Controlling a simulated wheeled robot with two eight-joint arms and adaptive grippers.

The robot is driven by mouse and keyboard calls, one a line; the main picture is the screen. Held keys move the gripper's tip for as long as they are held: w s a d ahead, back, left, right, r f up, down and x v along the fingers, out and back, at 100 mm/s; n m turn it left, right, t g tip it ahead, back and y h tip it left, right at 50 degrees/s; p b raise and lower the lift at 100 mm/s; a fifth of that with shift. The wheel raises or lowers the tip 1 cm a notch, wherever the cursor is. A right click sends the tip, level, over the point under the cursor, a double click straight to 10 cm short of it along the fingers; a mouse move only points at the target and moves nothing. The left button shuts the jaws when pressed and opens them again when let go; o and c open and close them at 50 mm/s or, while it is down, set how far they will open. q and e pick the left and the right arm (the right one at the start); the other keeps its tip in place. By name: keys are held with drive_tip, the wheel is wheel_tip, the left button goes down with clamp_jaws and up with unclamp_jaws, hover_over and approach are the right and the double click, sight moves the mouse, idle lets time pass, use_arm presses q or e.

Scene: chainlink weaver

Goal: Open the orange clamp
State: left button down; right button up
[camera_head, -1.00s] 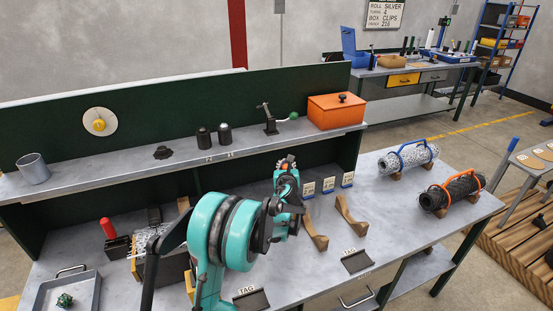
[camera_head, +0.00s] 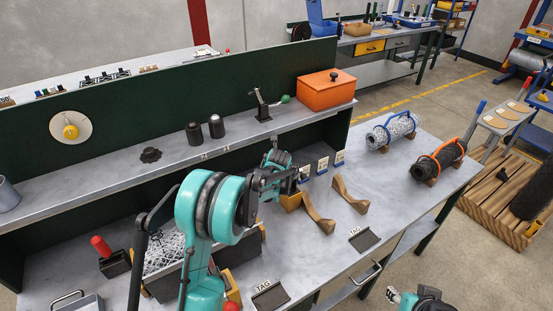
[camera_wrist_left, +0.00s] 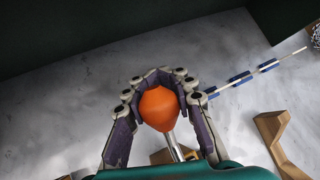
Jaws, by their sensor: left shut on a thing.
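An orange knob (camera_wrist_left: 158,107) on a metal rod (camera_wrist_left: 175,145), apparently the orange clamp's handle, fills the middle of the left wrist view. My left gripper (camera_wrist_left: 158,85) is shut around it, with dark jointed fingers on both sides. In the head view my left gripper (camera_head: 280,168) is over the bench; its own wrist and arm hide the knob there. A yellow-orange block (camera_head: 291,202) shows just below it, perhaps the clamp's base. My right gripper (camera_head: 394,296) is at the lower edge, apart from the bench; its finger opening is unclear.
A shelf (camera_head: 180,170) runs behind my left arm, holding an orange box (camera_head: 325,87) and a green-knobbed clamp (camera_head: 265,104). Wooden cradles (camera_head: 349,195) stand to the right. A white mesh roll (camera_head: 393,130) and a dark roll (camera_head: 437,160) lie farther right. Bare bench lies between.

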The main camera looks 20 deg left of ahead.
use_arm(q)
drive_tip(key=shift+s+d+f+g+h, duration=0.2)
drive_tip(key=shift+f+g+h, duration=0.1)
drive_tip(key=shift+f, duration=0.3)
drive_tip(key=shift+s+d+f+g+h, duration=0.2)
drive_tip(key=shift+f+g, duration=0.1)
drive_tip(key=shift+f, duration=0.25)
drive_tip(key=c, duration=1.3)
unclamp_jaws()
drive_tip(key=shift+w, duration=0.1)
drive_tip(key=shift+r, duration=0.15)
drive_tip(key=v, duration=1.1)
drive_tip(key=shift+s+r, duration=0.25)
drive_tip(key=shift+s, duration=0.1)
